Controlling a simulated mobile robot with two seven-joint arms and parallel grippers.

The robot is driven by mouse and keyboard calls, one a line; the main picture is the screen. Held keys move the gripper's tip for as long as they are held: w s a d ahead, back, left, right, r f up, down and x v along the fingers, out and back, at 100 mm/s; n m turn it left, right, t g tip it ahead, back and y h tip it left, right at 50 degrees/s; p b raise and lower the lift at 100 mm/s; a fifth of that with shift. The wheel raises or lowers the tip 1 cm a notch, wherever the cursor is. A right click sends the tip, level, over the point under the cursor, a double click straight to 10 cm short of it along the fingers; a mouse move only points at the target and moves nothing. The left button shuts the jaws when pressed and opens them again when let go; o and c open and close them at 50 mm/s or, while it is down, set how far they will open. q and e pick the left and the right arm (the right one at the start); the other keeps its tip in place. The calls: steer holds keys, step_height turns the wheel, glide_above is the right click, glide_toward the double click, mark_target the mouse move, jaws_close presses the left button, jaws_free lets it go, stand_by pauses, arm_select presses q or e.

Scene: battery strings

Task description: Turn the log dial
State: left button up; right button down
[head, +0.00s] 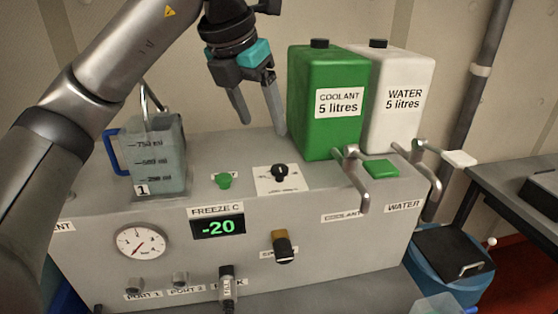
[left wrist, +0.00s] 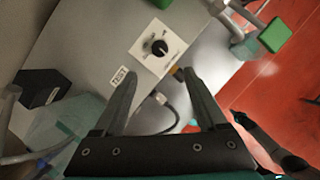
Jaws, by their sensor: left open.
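A black round dial (head: 280,172) sits on a white plate on top of the grey machine. Its printing is too small to read, so I cannot confirm that it is the log dial. It also shows in the left wrist view (left wrist: 158,48), beyond my fingertips. My left gripper (head: 262,124) is open and empty, above the machine top and behind the dial, apart from it. Its two fingers also show in the left wrist view (left wrist: 160,76). A dark part with a teal end (left wrist: 270,140) at lower right there looks like my right gripper; its jaws are unclear.
A green coolant container (head: 325,130) and a white water container (head: 400,120) stand behind the dial, with metal taps in front. A measuring jug (head: 158,165) and a green button (head: 224,181) are to the left. A second knob (head: 284,247) is on the front face.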

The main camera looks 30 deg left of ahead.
mark_target(279, 168)
arm_select(q)
steer(key=x, duration=1.1)
steer(key=shift+w+f, duration=0.1)
steer(key=shift+f, duration=0.15)
steer(key=shift+w+f, duration=0.2)
steer(key=shift+f, duration=0.25)
arm_select(e)
steer(key=shift+w+r, duration=0.25)
steer(key=shift+w, duration=0.5)
steer(key=shift+s, duration=0.1)
arm_select(q)
steer(key=shift+c, duration=1.3)
jaws_close()
arm_select(e)
steer(key=shift+s, duration=0.1)
